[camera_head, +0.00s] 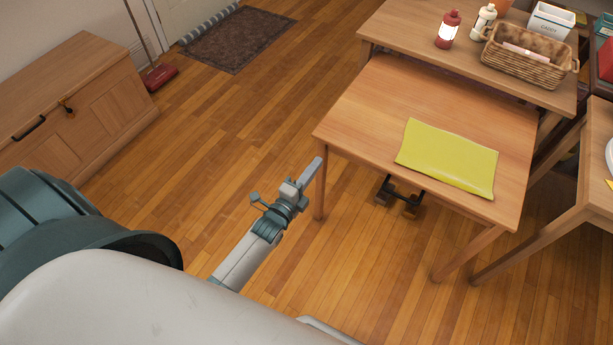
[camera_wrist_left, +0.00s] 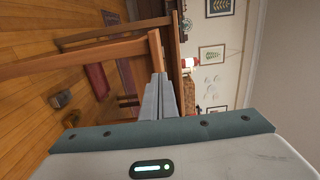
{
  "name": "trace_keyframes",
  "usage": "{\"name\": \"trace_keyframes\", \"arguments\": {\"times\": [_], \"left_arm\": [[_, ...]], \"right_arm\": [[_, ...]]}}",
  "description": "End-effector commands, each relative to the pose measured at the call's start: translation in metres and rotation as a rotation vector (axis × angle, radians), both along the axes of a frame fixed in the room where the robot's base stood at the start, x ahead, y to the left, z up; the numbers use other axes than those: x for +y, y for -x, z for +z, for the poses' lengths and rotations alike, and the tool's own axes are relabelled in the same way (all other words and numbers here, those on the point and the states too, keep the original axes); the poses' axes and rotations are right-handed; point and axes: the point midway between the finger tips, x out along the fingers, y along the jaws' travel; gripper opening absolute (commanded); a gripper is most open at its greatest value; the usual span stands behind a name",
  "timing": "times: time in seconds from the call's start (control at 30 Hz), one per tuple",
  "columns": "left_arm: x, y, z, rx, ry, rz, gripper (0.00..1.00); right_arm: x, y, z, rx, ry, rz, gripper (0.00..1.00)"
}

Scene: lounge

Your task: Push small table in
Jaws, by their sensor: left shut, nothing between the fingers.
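The small wooden table (camera_head: 375,110) stands at the right of the head view, partly tucked under a taller wooden table (camera_head: 410,22). A yellow-green mat (camera_head: 448,157) lies on its top. My left gripper (camera_head: 316,164) is shut and empty, its fingertips close to the small table's near left corner and leg; I cannot tell whether they touch. In the left wrist view the shut fingers (camera_wrist_left: 158,97) point toward the small table's edge and leg (camera_wrist_left: 157,50). My right gripper is not in view.
Another table (camera_head: 600,165) stands at the right edge. A wooden cabinet (camera_head: 70,95) and a dark rug (camera_head: 237,40) lie left and back. Floor between is clear.

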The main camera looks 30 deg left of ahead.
Motion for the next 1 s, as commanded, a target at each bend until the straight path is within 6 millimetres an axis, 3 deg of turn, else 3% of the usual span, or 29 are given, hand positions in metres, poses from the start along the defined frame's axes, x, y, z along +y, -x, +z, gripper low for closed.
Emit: {"name": "trace_keyframes", "arguments": {"times": [0.2,0.4,1.0], "left_arm": [[-0.003,-0.038,0.001,-0.001,-0.001,-0.001,0.0],[-0.004,-0.058,0.0,0.0,-0.001,0.0,0.0],[-0.004,-0.066,0.0,0.0,0.0,0.0,0.0]], "right_arm": [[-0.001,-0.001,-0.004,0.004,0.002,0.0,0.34],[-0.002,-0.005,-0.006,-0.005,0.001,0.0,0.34],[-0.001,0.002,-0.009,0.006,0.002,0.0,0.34]]}}
